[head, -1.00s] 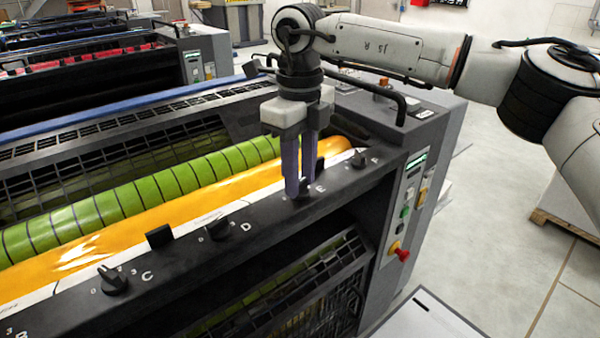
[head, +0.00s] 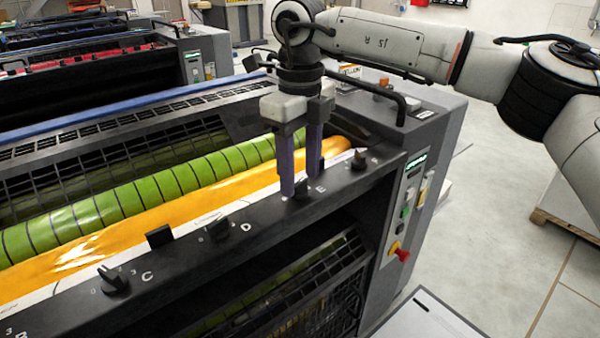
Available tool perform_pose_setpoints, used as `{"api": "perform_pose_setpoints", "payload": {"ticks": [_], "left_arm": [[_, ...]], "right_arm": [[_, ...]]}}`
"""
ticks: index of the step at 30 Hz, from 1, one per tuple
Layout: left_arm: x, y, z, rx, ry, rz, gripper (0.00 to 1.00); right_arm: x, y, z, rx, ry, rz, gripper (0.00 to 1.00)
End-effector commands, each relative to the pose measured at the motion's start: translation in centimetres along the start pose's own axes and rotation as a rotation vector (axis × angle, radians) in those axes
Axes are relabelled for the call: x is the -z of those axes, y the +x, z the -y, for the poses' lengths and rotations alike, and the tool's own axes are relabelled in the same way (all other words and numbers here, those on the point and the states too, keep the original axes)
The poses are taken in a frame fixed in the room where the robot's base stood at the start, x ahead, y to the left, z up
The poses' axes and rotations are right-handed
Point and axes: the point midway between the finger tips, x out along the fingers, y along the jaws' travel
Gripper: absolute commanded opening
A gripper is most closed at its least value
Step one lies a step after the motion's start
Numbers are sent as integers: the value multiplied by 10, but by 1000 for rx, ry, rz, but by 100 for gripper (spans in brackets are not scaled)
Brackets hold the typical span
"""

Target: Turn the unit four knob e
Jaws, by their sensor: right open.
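Knob E (head: 304,188) is a small black knob on the dark front rail, beside its white letter E. My right gripper (head: 302,184) points straight down over it. Its two purple-grey fingers are open, one to the left of the knob and one behind and to the right. The fingertips are at about knob height; I cannot tell whether they touch it. The knob's rear part is partly hidden by the fingers. My left gripper is not in view.
Knob D (head: 217,229), knob C (head: 113,281) and another knob (head: 359,158) sit along the same rail. A yellow ink roller (head: 150,229) and a green roller (head: 120,197) lie behind it. A control panel with a red button (head: 401,252) is at the right end.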

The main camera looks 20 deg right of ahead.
Motion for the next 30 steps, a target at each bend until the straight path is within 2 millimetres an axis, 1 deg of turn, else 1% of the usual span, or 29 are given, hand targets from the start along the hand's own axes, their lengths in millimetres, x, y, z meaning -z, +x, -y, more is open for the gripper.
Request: {"api": "perform_pose_setpoints", "payload": {"ticks": [9, 12, 15, 19, 30], "left_arm": [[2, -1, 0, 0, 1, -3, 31], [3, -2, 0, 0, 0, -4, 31], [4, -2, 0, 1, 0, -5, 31], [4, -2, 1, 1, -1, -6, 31], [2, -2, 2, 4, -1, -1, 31]], "right_arm": [[-1, -62, -1, 0, 0, 4, 47], [-1, -78, 0, 0, 1, 4, 47], [-1, -89, 0, 0, 1, 4, 47], [0, -95, 0, 0, 0, 2, 47], [0, -95, 0, 0, 0, 2, 47]]}}
